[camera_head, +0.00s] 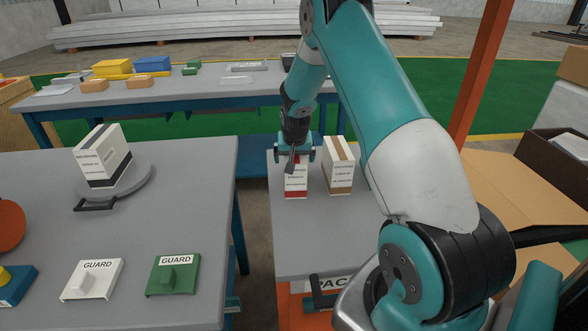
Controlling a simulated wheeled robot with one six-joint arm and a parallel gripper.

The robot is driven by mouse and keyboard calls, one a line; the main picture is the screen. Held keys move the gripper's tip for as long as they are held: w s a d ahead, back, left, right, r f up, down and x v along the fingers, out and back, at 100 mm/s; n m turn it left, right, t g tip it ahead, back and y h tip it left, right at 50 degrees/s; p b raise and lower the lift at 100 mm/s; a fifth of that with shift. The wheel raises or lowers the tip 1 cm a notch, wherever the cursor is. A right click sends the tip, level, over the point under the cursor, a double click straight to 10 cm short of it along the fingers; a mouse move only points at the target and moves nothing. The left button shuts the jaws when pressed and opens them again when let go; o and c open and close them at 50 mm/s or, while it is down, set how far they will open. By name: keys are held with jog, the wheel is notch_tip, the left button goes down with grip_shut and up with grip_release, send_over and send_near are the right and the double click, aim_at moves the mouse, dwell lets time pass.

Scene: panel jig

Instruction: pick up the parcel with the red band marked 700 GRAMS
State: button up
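The parcel with the red band (296,182) stands upright on the grey table at the centre. It is a white box with a red band at its base; its printed label is too small to read. My gripper (294,160) points down at the top of this parcel and hides part of its upper end. Its teal jaws and dark finger overlap the box in the picture. I cannot tell whether the fingers touch it or how far apart they are.
A parcel with a brown band (338,168) stands close to the right. A black-banded parcel (102,157) stands on a grey round plate (130,182) on the left table. White and green GUARD pieces (173,274) lie nearer. An open cardboard box (520,190) is at right.

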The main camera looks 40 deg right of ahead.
jog(key=c, duration=1.2)
jog(key=shift+c, duration=1.4)
jog(key=shift+r, duration=0.15)
